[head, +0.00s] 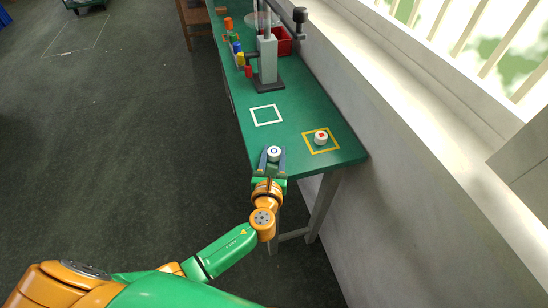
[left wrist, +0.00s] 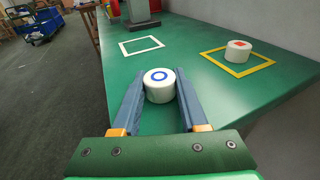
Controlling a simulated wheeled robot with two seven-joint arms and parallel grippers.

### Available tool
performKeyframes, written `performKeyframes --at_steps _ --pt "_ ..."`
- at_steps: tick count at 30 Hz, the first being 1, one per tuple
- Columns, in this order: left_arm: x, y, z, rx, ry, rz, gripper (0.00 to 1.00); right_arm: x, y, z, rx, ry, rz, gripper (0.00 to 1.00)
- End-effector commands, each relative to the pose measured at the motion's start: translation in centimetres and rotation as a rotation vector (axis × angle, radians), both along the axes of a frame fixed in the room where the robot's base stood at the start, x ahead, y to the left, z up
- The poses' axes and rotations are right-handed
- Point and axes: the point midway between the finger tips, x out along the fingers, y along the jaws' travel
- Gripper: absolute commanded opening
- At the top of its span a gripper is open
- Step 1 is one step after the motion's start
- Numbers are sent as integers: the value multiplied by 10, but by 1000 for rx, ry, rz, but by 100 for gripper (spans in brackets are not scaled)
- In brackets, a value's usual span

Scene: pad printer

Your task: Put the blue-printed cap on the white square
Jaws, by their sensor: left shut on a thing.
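The blue-printed cap (head: 274,153) is a white round cap with a blue ring on top. My left gripper (head: 273,157) is shut on it near the table's front edge. In the left wrist view the cap (left wrist: 159,85) sits upright between the two blue fingers (left wrist: 160,97). I cannot tell whether it touches the table. The white square (head: 266,115) is an outline on the green table, beyond the gripper, with nothing inside it. It also shows in the left wrist view (left wrist: 141,46). My right gripper is not in view.
A white cap with a red print (head: 321,137) stands in the yellow square (head: 333,147) at the right. The pad printer (head: 268,62) stands behind the white square, with a red bin (head: 283,43) and several coloured items beside it. A wall runs along the table's right side.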

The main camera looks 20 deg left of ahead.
Motion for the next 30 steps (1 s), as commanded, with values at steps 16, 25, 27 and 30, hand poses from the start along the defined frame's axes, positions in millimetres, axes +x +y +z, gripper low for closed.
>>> performKeyframes --at_steps 16,25,27,30 --pt "0 0 -4 0 -1 0 73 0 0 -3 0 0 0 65" --pt "-4 -1 -4 0 -1 -1 73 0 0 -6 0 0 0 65" --pt "-18 -4 0 -1 2 -2 73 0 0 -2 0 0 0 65" --pt "-40 -11 1 -3 2 -2 73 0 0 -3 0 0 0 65"
